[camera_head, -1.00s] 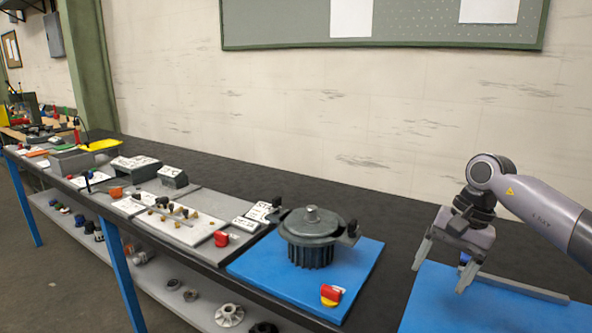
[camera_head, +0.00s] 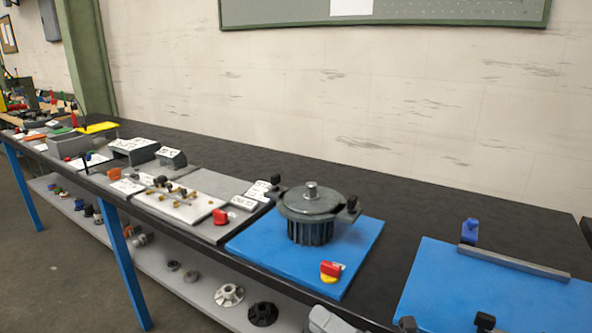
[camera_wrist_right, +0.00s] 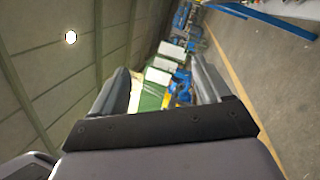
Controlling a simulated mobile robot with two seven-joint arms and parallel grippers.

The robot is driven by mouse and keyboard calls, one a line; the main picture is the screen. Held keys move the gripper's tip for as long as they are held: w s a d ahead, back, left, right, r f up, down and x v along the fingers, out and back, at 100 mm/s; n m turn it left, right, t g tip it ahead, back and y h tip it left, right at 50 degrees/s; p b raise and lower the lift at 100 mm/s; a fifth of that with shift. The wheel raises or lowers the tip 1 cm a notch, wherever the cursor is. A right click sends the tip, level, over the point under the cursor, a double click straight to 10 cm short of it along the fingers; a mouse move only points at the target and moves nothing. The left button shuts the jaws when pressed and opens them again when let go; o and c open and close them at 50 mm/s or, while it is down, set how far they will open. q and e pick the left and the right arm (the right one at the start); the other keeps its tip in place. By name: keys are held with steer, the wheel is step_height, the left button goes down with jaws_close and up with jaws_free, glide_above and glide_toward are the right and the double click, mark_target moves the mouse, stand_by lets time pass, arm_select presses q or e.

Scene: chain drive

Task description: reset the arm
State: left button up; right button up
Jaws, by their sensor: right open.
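My right gripper (camera_wrist_right: 160,72) shows in the right wrist view, with its two grey fingers spread apart and nothing between them. Behind the fingers, that view shows the far room tilted, with no bench part close to them. In the head view, my right arm no longer stands over the right blue board (camera_head: 440,275). A grey piece at the bottom edge of the head view is cut off, and I cannot tell what it is. My left gripper is not in view.
On the black bench, a dark round motor-like unit (camera_head: 310,210) stands on the left blue board (camera_head: 262,243), beside a red and yellow switch (camera_head: 331,271). A grey bar (camera_head: 512,262) and blue piece (camera_head: 470,230) are at the right board's back. Grey trays with parts lie left.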

steer(key=s+d+f+m+h, duration=0.5)
steer(key=f+m, duration=0.3)
steer(key=m, duration=0.2)
steer(key=s+d+f+m+g+h+b, duration=0.1)
steer(key=s+d+f+m+h, duration=0.4)
steer(key=m, duration=0.6)
steer(key=s+d+f+m+h, duration=0.5)
steer(key=s+f+m, duration=0.2)
steer(key=f+m, duration=0.3)
steer(key=shift+s+d+f+m+b, duration=0.2)
steer(key=shift+s+f+m+b, duration=0.1)
steer(key=shift+f+m, duration=0.1)
steer(key=c, duration=0.6)
steer(key=shift+w+a, duration=0.1)
steer(key=shift+a, duration=0.05)
steer(key=shift+c, duration=0.2)
